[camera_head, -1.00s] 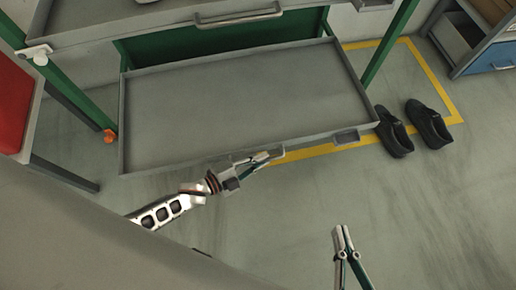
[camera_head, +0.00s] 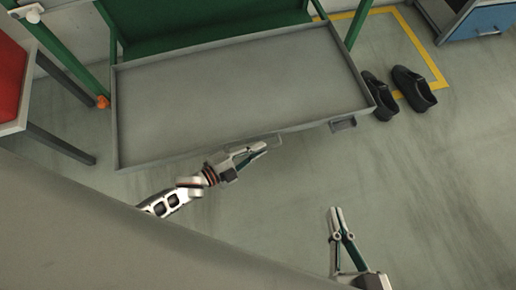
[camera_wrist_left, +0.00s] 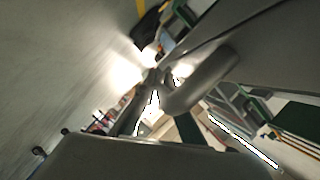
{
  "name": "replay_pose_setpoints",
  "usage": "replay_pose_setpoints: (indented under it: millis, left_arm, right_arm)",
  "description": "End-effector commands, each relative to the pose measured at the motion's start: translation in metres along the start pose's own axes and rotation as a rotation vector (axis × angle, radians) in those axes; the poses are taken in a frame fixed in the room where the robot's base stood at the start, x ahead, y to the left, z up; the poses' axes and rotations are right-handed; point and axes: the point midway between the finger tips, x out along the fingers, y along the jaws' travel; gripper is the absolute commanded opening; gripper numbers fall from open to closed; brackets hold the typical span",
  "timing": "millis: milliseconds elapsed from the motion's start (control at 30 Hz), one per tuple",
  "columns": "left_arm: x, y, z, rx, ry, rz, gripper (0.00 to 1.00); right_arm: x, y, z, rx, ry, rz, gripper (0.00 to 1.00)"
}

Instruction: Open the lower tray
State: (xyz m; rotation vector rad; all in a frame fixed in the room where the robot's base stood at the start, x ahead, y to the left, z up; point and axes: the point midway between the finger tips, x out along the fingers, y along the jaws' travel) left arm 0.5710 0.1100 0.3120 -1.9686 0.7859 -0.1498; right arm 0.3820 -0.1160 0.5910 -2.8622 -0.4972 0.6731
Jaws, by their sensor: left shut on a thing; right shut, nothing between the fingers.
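The lower tray (camera_head: 235,88) is a wide grey drawer with a low rim, pulled out from under the green-framed bench and empty. My left gripper (camera_head: 262,147) is at its front edge, shut on the tray's handle (camera_head: 279,141). In the left wrist view the left gripper's fingers (camera_wrist_left: 158,80) meet at the grey handle bar (camera_wrist_left: 205,78), partly washed out by glare. My right gripper (camera_head: 335,211) is shut and empty, apart from the tray, over the floor at the lower right.
Black shoes (camera_head: 414,88) stand on the floor right of the tray, near a yellow floor line (camera_head: 416,42). A red-topped stand (camera_head: 12,90) is at left.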

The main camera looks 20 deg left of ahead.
Motion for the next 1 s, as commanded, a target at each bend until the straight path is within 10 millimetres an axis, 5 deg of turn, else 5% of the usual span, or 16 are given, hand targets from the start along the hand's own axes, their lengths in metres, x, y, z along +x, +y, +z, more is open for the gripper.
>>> replay_pose_setpoints:
  millis: [333, 433, 800, 1000]
  left_arm:
    - [-0.001, 0.001, 0.002, 0.0, -0.002, 0.001, 0.0]
    - [-0.001, 0.001, 0.002, 0.0, -0.002, 0.001, 0.26]
    - [-0.003, 0.0, 0.001, 0.0, -0.001, 0.001, 0.26]
    - [-0.027, 0.001, 0.001, 0.0, -0.002, 0.002, 0.26]
  right_arm:
    - [0.0, 0.0, -0.001, 0.002, 0.002, 0.001, 0.0]
    - [0.001, 0.0, -0.001, 0.002, 0.002, 0.002, 0.0]
    - [0.0, 0.001, 0.0, -0.005, 0.0, 0.0, 0.0]
    - [0.0, 0.001, 0.0, -0.003, 0.001, 0.001, 0.0]
